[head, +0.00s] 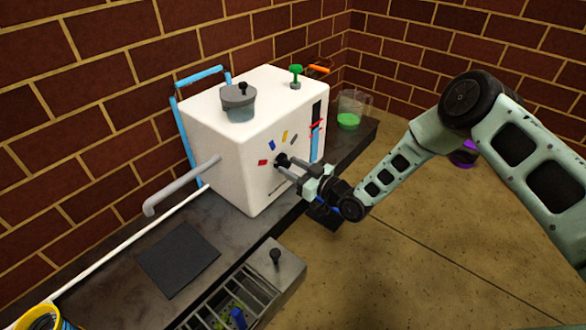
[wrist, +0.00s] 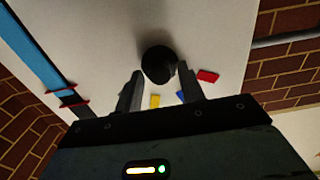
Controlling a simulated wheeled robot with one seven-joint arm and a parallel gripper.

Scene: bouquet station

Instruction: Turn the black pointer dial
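The black pointer dial (head: 282,160) is on the front face of the white box machine (head: 240,160), with coloured marks fanned around its upper side. In the wrist view, the dial (wrist: 158,64) shows as a round black knob between and just beyond my fingertips. My gripper (head: 287,167) is at the front face, with its fingers reaching toward the dial. In the wrist view, my gripper (wrist: 160,70) is open, one finger on each side of the dial. I cannot tell whether either finger touches it. The dial's pointer direction is not clear.
A blue slider track with red markers (head: 315,135) is right of the dial. A grey spout (head: 180,185) sticks out at left. A green-filled beaker (head: 349,115) stands behind right. A drawer with dividers (head: 245,290) is open in front. A dark mat (head: 178,260) lies on the counter.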

